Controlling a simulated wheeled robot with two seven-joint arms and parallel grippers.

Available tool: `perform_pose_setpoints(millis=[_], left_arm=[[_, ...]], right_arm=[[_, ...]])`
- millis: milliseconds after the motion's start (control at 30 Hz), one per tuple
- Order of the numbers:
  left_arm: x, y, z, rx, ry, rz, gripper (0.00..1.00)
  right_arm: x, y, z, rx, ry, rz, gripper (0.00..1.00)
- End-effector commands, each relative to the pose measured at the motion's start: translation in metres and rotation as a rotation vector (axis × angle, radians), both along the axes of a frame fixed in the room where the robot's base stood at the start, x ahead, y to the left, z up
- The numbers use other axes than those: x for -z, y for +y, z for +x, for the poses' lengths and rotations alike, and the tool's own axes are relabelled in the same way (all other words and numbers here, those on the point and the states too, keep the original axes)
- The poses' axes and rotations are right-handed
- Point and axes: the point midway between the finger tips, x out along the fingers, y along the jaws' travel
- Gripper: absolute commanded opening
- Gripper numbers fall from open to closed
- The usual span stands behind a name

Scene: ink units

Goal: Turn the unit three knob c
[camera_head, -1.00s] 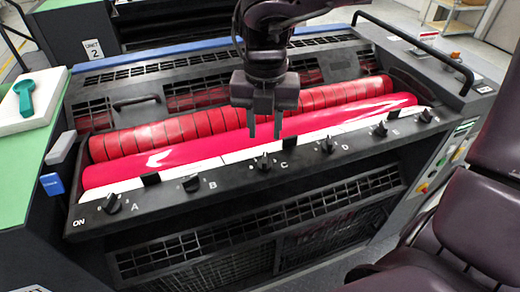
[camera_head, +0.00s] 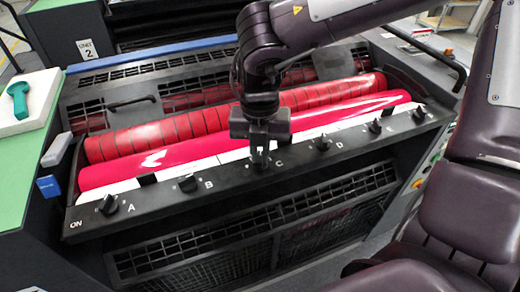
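The pointer direction of the knob is hard to make out. My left gripper is not in view.
Knobs A (camera_head: 108,204), B (camera_head: 188,183) and D (camera_head: 322,142) stand along the front rail (camera_head: 225,178), with more to the right. Red rollers (camera_head: 150,142) lie behind it. A black bar handle (camera_head: 445,62) is at the right. A teal tool (camera_head: 18,98) lies on a white block at the left.

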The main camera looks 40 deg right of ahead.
Motion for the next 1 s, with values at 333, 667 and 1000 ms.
perform_pose_setpoints(millis=[333, 667, 1000], left_arm=[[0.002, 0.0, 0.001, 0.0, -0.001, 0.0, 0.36], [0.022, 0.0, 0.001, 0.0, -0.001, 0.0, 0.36], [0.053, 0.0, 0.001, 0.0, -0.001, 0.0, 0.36]], right_arm=[[0.0, 0.0, 0.0, 0.009, -0.001, 0.0, 0.0], [0.003, 0.0, 0.001, 0.15, -0.006, 0.0, 0.0], [0.003, 0.0, 0.002, 0.449, -0.006, 0.001, 0.0]])
